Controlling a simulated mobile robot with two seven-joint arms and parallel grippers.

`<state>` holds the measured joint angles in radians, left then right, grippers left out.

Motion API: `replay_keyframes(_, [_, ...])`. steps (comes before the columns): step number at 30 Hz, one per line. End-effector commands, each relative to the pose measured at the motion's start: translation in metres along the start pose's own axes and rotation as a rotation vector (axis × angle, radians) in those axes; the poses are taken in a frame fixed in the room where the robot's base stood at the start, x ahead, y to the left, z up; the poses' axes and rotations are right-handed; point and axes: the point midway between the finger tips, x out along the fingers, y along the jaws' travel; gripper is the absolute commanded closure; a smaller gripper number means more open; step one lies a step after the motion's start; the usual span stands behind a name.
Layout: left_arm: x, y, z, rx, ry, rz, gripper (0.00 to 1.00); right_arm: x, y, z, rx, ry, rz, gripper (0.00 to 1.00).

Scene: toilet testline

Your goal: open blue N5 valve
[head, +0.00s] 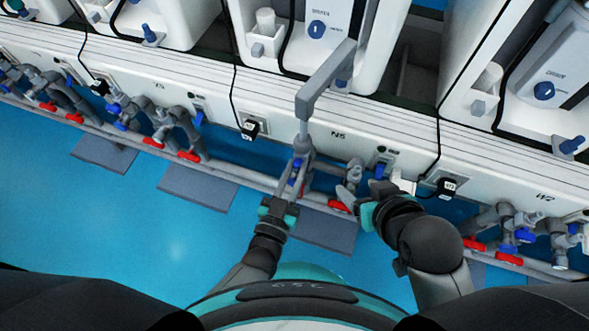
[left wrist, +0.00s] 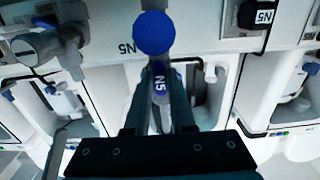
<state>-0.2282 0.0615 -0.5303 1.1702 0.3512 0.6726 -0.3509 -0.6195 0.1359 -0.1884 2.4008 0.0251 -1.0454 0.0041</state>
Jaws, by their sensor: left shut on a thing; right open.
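The blue N5 valve (head: 297,164) sits on the grey pipework below the white panel marked N5. My left gripper (head: 294,187) reaches up to it from below and is shut on its handle. In the left wrist view the blue N5 handle (left wrist: 160,84) shows between my two dark fingers, with a round blue cap (left wrist: 153,33) beyond it. The fingers hide part of the handle, and its turn angle is hard to tell. My right gripper (head: 350,194) is open, to the right of the valve near a red valve handle (head: 338,206).
A grey pipe arm (head: 322,80) reaches down over the N5 station. A black N5 plug (head: 250,129) with a cable hangs at its left. More pipes with red and blue valves line both sides. Grey floor plates lie below, and the blue floor (head: 110,210) is clear.

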Motion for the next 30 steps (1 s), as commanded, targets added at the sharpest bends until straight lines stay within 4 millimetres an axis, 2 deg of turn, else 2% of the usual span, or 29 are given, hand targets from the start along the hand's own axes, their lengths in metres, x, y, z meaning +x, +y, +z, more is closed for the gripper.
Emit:
replay_keyframes(16, [0.0009, -0.0001, 0.0000, -0.026, -0.001, 0.000, 1.00, -0.0005, 0.0007, -0.0007, 0.000, 0.000, 0.002, 0.32])
replay_keyframes(17, [0.0009, -0.0001, 0.0000, -0.025, -0.001, 0.000, 0.74, -0.0005, 0.0007, -0.0008, 0.000, 0.000, 0.002, 0.32])
replay_keyframes(21, [0.0007, -0.0001, -0.0001, -0.024, 0.000, 0.000, 0.58, -0.0006, 0.0008, -0.0012, 0.000, 0.001, 0.002, 0.32])
replay_keyframes(24, [0.0005, 0.0000, -0.0001, -0.024, 0.000, 0.000, 0.47, -0.0006, 0.0008, -0.0013, 0.000, 0.002, 0.002, 0.32])
replay_keyframes(30, [0.0002, 0.0001, 0.0000, -0.023, 0.000, 0.000, 0.47, -0.0007, 0.0007, -0.0015, 0.000, 0.002, 0.002, 0.32])
